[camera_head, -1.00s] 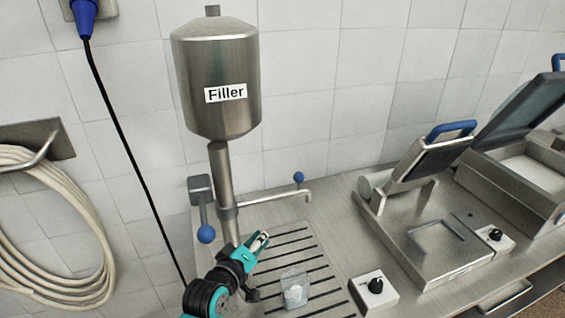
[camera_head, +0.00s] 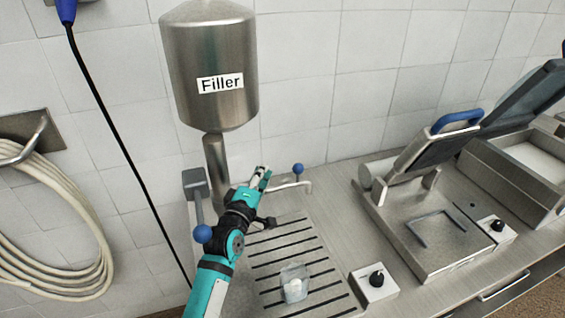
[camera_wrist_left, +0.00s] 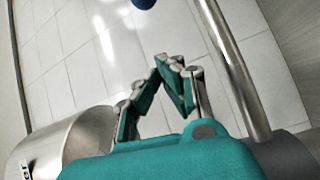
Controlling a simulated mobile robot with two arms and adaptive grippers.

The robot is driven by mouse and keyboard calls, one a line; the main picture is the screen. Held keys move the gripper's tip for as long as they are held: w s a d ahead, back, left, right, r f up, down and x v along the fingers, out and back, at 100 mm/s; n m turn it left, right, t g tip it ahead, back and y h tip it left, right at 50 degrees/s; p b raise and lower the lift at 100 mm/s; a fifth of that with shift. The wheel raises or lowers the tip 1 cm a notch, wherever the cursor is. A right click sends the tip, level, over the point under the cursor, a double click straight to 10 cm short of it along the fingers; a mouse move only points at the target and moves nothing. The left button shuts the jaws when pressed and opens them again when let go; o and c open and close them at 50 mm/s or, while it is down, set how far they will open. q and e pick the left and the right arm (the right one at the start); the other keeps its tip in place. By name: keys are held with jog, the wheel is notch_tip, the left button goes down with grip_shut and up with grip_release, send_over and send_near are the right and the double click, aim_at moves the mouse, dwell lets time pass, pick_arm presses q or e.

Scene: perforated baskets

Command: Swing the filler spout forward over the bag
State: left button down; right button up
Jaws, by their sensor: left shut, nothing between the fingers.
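The filler (camera_head: 209,58) is a steel tank on a column at the back of the counter. Its spout (camera_head: 302,187), a thin pipe with a bent-down end and a blue ball knob (camera_head: 299,169), points right along the wall. The clear bag (camera_head: 294,285) stands on the slotted drain area, in front of the spout. My left gripper (camera_head: 263,173) is shut and empty beside the spout, its arm covering the pipe's base. In the left wrist view the fingertips (camera_wrist_left: 178,66) are next to the spout pipe (camera_wrist_left: 238,72); contact cannot be told. My right gripper is out of view.
A lever with a blue ball (camera_head: 202,234) stands left of my arm. A control box with a black knob (camera_head: 376,279) is right of the bag. A sealer with a raised, blue-handled lid (camera_head: 408,160) stands farther right. A coiled hose (camera_head: 60,270) hangs at left.

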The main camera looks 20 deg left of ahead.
pick_arm(q)
jog(key=w+p, duration=0.2)
jog(key=w, duration=0.5)
jog(key=d, duration=0.1)
jog(key=s+d+p, duration=0.1)
jog(key=d+p, duration=0.1)
jog(key=d, duration=0.1)
jog(key=shift+s+f, duration=0.25)
jog(key=shift+s, duration=0.05)
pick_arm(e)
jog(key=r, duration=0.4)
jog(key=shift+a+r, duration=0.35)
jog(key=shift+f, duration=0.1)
